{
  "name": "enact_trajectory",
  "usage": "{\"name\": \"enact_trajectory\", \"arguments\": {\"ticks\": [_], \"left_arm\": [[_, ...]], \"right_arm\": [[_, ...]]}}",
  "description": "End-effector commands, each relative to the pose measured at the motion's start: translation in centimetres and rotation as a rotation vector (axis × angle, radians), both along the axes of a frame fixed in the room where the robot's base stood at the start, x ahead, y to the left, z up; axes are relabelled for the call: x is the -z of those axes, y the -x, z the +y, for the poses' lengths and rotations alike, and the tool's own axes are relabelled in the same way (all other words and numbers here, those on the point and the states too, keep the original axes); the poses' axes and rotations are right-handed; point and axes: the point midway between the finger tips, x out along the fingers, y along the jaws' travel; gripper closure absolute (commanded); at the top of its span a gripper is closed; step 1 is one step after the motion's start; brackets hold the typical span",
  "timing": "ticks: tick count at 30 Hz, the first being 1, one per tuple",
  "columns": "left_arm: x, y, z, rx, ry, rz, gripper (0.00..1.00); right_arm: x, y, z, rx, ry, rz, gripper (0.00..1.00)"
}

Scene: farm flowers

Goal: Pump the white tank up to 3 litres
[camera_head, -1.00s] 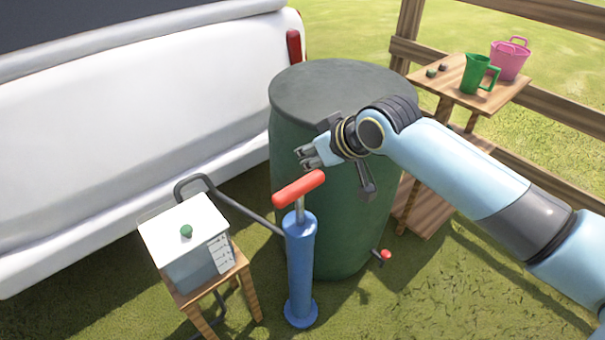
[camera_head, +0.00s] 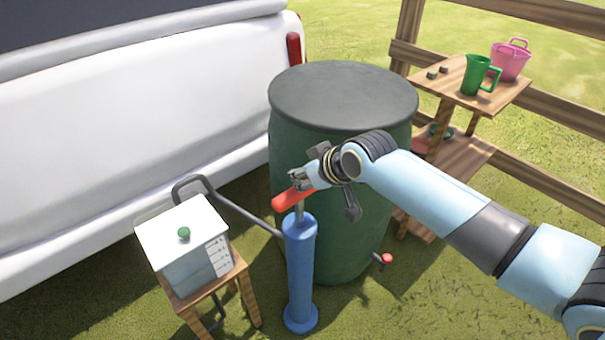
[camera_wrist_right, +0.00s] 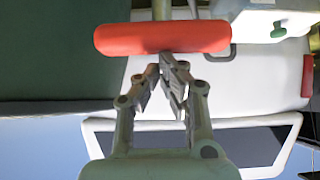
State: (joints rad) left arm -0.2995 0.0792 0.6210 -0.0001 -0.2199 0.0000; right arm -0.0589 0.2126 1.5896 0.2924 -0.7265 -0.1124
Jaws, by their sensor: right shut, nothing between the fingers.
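The white tank (camera_head: 190,262) with a green knob on its lid and a scale on its side stands on a small wooden stool. The liquid level in it is too small to read. The blue pump (camera_head: 301,270) stands upright to its right, with a red crossbar handle (camera_head: 284,200) on a short length of visible rod. My right gripper (camera_head: 298,180) is at the handle, overlapping its right part in the head view. In the wrist view the right gripper (camera_wrist_right: 166,66) is shut and empty, its tips close to the red handle (camera_wrist_right: 160,38). My left gripper is not in view.
A dark green barrel (camera_head: 345,100) with a red-handled tap (camera_head: 387,259) stands right behind the pump. A grey hose (camera_head: 240,210) runs between tank and pump. A white vehicle (camera_head: 150,110) fills the left. A wooden shelf (camera_head: 450,88) holds a green jug (camera_head: 475,75) and pink bucket (camera_head: 511,62).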

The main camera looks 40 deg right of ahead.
Motion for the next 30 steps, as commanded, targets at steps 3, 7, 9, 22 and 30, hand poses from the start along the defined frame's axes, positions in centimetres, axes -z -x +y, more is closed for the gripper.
{"name": "enact_trajectory", "arguments": {"ticks": [3, 7, 9, 22, 30], "left_arm": [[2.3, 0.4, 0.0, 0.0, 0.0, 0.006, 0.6], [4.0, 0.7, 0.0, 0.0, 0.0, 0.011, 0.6], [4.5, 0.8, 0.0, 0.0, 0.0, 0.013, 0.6], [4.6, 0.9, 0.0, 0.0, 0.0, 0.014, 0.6], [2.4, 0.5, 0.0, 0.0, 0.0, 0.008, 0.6]], "right_arm": [[4.1, 0.3, 0.0, 0.001, -0.002, 0.01, 1.0], [7.1, 0.3, 0.0, 0.001, -0.001, 0.011, 1.0], [8.1, 0.3, 0.0, 0.001, 0.0, 0.013, 1.0], [8.7, 0.4, -0.1, 0.0, 0.003, 0.014, 1.0], [6.3, 0.0, -0.1, 0.002, 0.002, 0.011, 1.0]]}}
